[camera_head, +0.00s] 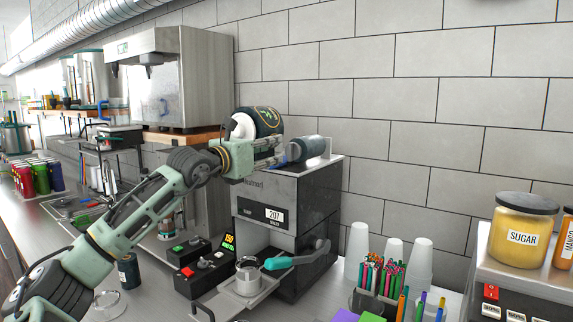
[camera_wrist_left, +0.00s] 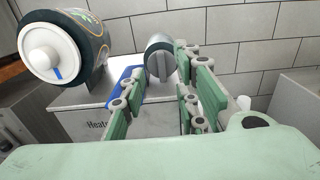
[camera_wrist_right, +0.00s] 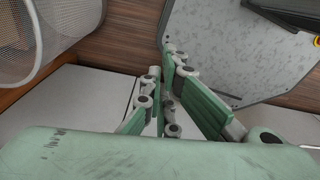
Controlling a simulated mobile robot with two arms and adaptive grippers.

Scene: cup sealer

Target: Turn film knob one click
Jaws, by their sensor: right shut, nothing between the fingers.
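The cup sealer (camera_head: 262,190) is a dark grey box with a 207 display and a teal-handled lever (camera_head: 290,260). On its top are the film roll (camera_head: 262,122) and, to its right, a grey cylinder (camera_head: 308,149). In the left wrist view this cylinder is a round grey knob (camera_wrist_left: 162,58) with a raised bar across its face. The film roll there has a white end cap with a blue mark (camera_wrist_left: 40,52). My left gripper (camera_head: 284,152) is open at the knob, its fingers on either side in the wrist view; contact is unclear. My right gripper (camera_wrist_right: 161,62) is shut and empty.
A metal cup (camera_head: 247,272) sits in the sealer's tray. Control boxes (camera_head: 200,262) stand left of it. White cup stacks (camera_head: 418,262), a straw holder (camera_head: 375,300) and a sugar jar (camera_head: 522,230) are to the right. A tiled wall (camera_head: 400,150) is behind.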

